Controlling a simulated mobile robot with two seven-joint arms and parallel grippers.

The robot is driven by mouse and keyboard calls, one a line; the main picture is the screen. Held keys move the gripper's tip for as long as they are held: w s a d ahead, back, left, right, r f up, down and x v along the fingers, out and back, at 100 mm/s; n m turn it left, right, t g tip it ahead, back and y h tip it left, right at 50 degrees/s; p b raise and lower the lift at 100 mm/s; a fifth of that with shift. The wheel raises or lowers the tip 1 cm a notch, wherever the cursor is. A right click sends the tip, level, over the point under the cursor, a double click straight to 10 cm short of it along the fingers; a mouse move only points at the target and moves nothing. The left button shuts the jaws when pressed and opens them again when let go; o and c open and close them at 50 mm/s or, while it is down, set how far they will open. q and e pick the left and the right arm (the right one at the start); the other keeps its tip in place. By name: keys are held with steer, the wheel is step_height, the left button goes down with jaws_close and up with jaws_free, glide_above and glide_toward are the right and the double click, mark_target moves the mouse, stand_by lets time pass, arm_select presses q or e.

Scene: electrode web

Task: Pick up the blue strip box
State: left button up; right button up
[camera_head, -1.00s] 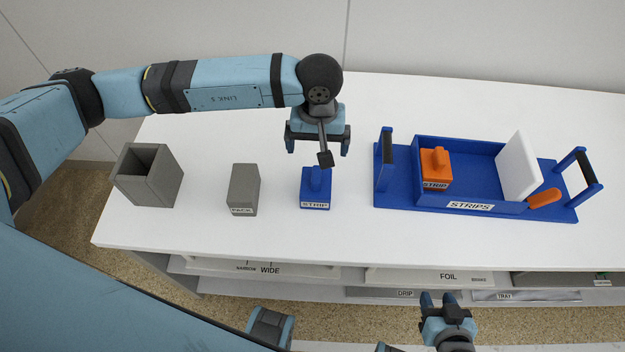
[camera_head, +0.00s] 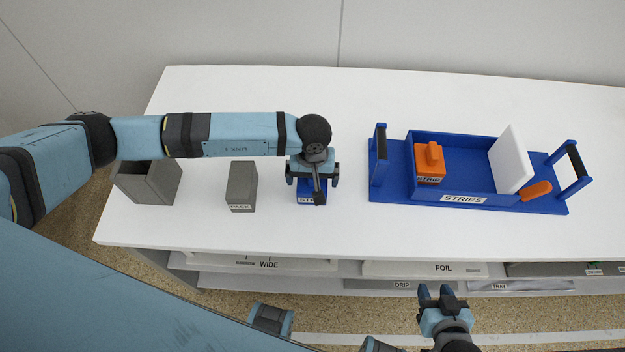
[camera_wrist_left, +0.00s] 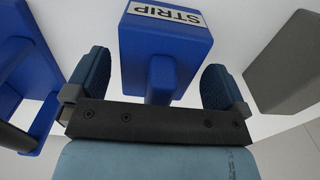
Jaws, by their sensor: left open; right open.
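The blue strip box (camera_head: 305,197) stands on the white table, mostly hidden under my left gripper in the head view. In the left wrist view the blue strip box (camera_wrist_left: 165,45) shows its STRIP label and its knob. My left gripper (camera_head: 312,180) is open above the box; in the left wrist view its two fingers (camera_wrist_left: 158,88) lie on either side of the knob, with a gap to each. I cannot tell how far down the fingertips reach. My right gripper (camera_head: 437,292) is open and empty, in front of the table's near edge.
A blue STRIPS tray (camera_head: 385,185) with handles, holding an orange strip box (camera_head: 429,165) and a white panel (camera_head: 510,158), stands to the right. A grey PACK block (camera_head: 241,186) and a grey open container (camera_head: 150,184) stand to the left. The table (camera_head: 400,230) is clear in front.

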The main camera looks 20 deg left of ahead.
arm_select(q)
steer(key=shift+f, duration=0.1)
steer(key=shift+c, duration=0.5)
steer(key=c, duration=0.8)
steer(key=shift+o, duration=0.2)
